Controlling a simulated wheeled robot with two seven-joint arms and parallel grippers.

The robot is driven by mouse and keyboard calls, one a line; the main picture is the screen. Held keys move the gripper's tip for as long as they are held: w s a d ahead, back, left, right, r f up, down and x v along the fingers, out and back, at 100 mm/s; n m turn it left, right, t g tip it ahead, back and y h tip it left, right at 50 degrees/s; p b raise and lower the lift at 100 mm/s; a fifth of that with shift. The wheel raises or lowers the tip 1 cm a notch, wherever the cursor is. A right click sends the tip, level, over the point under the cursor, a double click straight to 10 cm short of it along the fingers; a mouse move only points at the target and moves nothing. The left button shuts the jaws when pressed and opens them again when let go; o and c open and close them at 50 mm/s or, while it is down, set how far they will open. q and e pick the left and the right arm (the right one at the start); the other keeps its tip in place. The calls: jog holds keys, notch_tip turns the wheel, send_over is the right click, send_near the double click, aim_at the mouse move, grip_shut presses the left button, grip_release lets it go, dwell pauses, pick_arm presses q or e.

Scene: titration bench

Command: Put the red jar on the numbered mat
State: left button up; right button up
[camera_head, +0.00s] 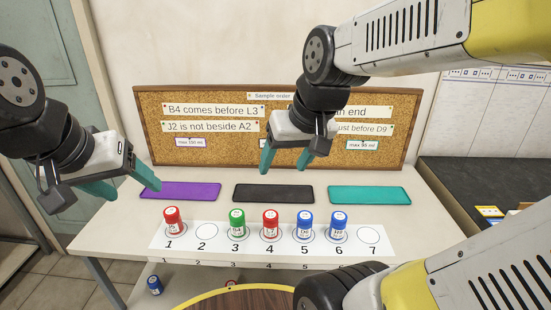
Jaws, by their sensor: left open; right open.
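The white numbered mat (207,246) lies along the table's front, with circles 1 to 7. A red jar (172,221) stands upright on 1 and another red jar (270,223) on 4. A green jar (237,223) is on 3, a blue jar (305,224) on 5 and another blue jar (338,226) on 6. Circles 2 and 7 are empty. A small red thing (231,283), mostly hidden, shows below the table edge. My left gripper (127,185) is open and empty above the table's left side. My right gripper (287,161) is open and empty before the corkboard.
Purple (180,191), black (273,194) and teal (369,195) pads lie behind the mat. The corkboard (210,151) with notes stands at the back. A blue jar (154,286) is below the table edge. A round yellow-rimmed wooden top (250,298) is at the bottom.

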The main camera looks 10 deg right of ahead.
jog(key=s, duration=0.1)
jog(key=s+r, duration=0.1)
jog(key=s+t, duration=0.1)
jog(key=shift+s+a+r, duration=0.15)
jog(key=shift+s+r, duration=0.05)
jog(key=shift+r, duration=0.05)
